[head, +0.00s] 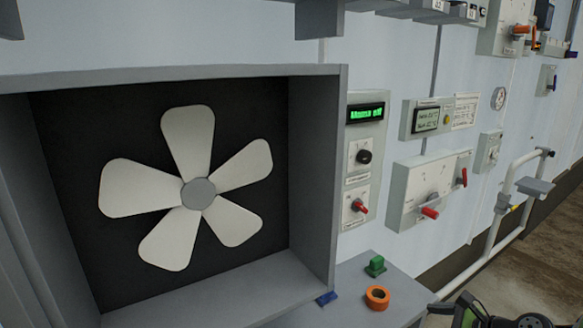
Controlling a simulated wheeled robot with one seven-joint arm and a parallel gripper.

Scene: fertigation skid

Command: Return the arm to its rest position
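A dark part with green accents (468,312) shows at the bottom right edge, cut off by the frame. It looks like part of my arm, but I cannot be sure.
A five-bladed white fan (198,192) sits in a deep grey housing (318,170) at left. Wall panels with a green display (365,113) and red-handled switches (430,212) stand right of it. A grey ledge (345,300) bears a green block (375,266) and an orange ring (377,297). White pipe (500,215) juts out at right.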

